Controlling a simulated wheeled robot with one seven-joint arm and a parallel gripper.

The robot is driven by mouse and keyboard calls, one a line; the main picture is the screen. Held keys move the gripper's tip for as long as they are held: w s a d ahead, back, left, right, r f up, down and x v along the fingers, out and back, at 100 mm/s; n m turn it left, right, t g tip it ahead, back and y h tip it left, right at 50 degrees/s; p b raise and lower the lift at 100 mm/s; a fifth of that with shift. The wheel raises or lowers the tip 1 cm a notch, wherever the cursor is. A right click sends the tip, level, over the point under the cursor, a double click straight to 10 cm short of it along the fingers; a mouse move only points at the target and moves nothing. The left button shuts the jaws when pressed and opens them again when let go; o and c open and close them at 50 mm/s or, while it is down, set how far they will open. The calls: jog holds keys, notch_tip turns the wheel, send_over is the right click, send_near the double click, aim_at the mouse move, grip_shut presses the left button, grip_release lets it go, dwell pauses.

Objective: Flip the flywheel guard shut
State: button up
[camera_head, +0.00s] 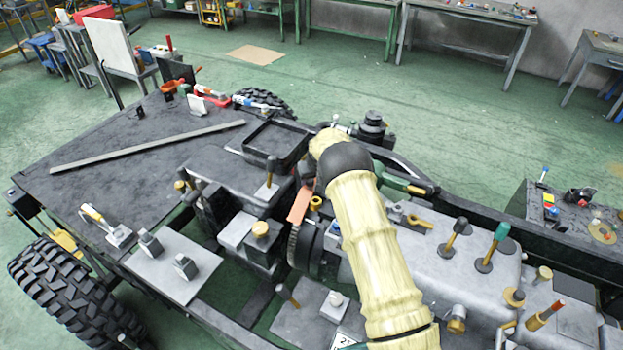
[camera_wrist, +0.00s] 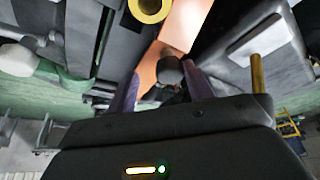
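The flywheel guard appears to be the orange plate (camera_head: 300,206), standing up beside the dark round flywheel (camera_head: 306,246) near the middle of the chassis. The orange plate also shows in the wrist view (camera_wrist: 188,28) at the top, beyond the fingers. My gripper (camera_wrist: 162,82) has its two purple fingers apart. A dark rounded knob (camera_wrist: 170,66) shows between or just beyond the fingertips; I cannot tell whether they touch it. In the head view my cream arm hides the gripper and part of the area right of the flywheel.
A yellow ring (camera_wrist: 149,8) is close to the fingers in the wrist view. A brass post (camera_wrist: 257,72) stands to the right.

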jog(key=shift+s+a+r, duration=0.1)
jog(key=shift+a, duration=0.2)
jog(key=shift+s+a+r, duration=0.1)
jog(key=shift+a+r, duration=0.05)
jog(key=shift+r, duration=0.25)
jog(key=d+b+v, duration=0.1)
jog(key=b+v, duration=0.4)
jog(key=v, duration=1.1)
jog(key=shift+s+r, duration=0.1)
jog(key=shift+s, duration=0.05)
jog(key=s+d+m, duration=0.1)
jog(key=s+d, duration=0.2)
jog(key=s, duration=0.9)
jog(key=s+d+f+m+g, duration=0.1)
jog(key=s+d, duration=0.3)
jog(key=s, duration=0.7)
jog(key=s+d+f+m+h, duration=0.1)
jog(key=s+d, duration=0.3)
jog(key=s, duration=0.8)
jog(key=shift+s+g, duration=0.3)
jog(key=shift+s+d, duration=0.15)
